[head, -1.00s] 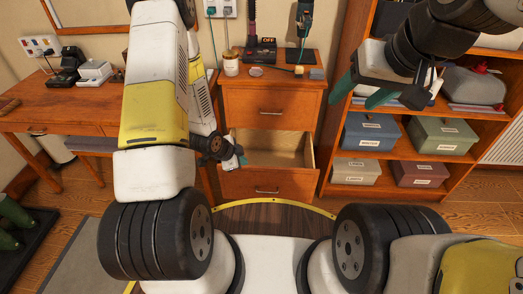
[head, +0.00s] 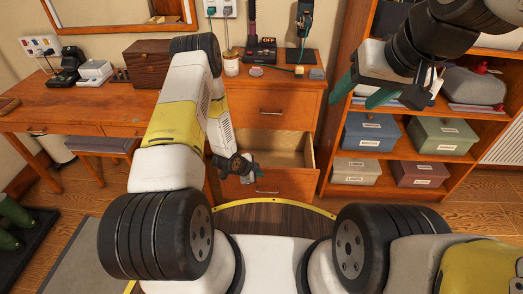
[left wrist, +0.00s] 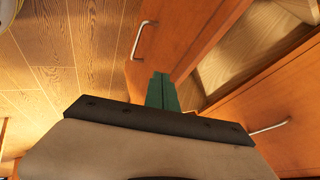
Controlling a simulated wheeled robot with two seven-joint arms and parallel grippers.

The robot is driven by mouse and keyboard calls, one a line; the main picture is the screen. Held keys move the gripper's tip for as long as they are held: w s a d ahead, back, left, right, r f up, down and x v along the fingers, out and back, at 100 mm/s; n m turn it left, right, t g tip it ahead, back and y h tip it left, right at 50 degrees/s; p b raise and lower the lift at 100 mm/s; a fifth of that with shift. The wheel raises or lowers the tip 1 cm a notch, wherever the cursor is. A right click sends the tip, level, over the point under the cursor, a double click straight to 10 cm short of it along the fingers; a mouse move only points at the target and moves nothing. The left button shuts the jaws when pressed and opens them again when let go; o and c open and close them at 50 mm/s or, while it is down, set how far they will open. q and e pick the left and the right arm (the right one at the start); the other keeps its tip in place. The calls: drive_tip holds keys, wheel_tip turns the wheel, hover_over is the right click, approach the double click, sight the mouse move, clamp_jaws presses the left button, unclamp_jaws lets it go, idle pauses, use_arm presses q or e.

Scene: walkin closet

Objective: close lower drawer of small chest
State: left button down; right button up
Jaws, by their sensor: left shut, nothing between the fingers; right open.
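The small chest (head: 270,96) is orange-brown wood. Its upper drawer is shut. Its lower drawer (head: 288,183) is pulled out, with the empty inside showing behind its front. My left gripper (head: 254,176) is shut and empty, at the left part of the lower drawer front. Its green fingers (left wrist: 161,90) overlap the front's edge in the left wrist view; I cannot tell whether they touch. My right gripper (head: 362,95) is open and empty, raised before the shelf.
A desk (head: 80,105) with a wooden box (head: 149,63) stands left of the chest. A stool (head: 100,146) is under it. A shelf with storage boxes (head: 371,131) stands on the right. A jar and small items lie on the chest top.

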use_arm(q)
drive_tip(key=shift+w, duration=0.85)
drive_tip(key=shift+w, duration=0.1)
